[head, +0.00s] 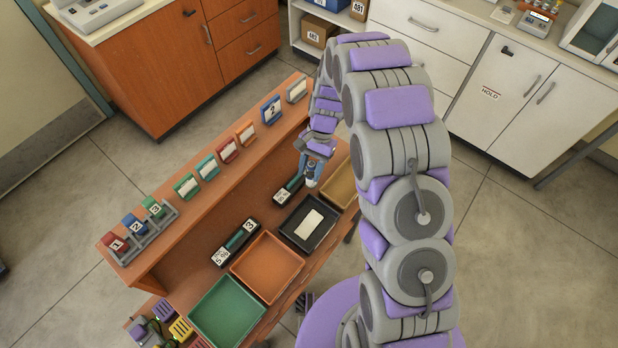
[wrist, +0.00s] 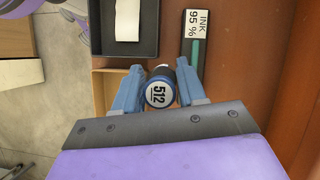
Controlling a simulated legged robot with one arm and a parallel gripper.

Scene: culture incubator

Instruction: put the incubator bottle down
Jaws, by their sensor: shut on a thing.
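The bottle (wrist: 160,92) has a dark blue cap with a white round label reading 512 in the wrist view. My gripper (wrist: 160,78) is shut on it, with one blue finger on each side. In the head view my gripper (head: 312,165) is over the far right part of the orange-brown bench, with a small part of the bottle (head: 311,182) showing below it. The black tray (head: 296,243) with a white card is just in front of the bottle, and the tan tray (head: 340,186) is to its right. I cannot tell whether the bottle's base touches anything.
An orange tray (head: 257,285) and a green tray (head: 205,322) lie at the bench's front. A dark labelled holder (head: 235,243) lies behind them; another, reading INK 95 % (wrist: 196,45), is near my gripper. A raised shelf (head: 178,226) with colored card stands runs along the back.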

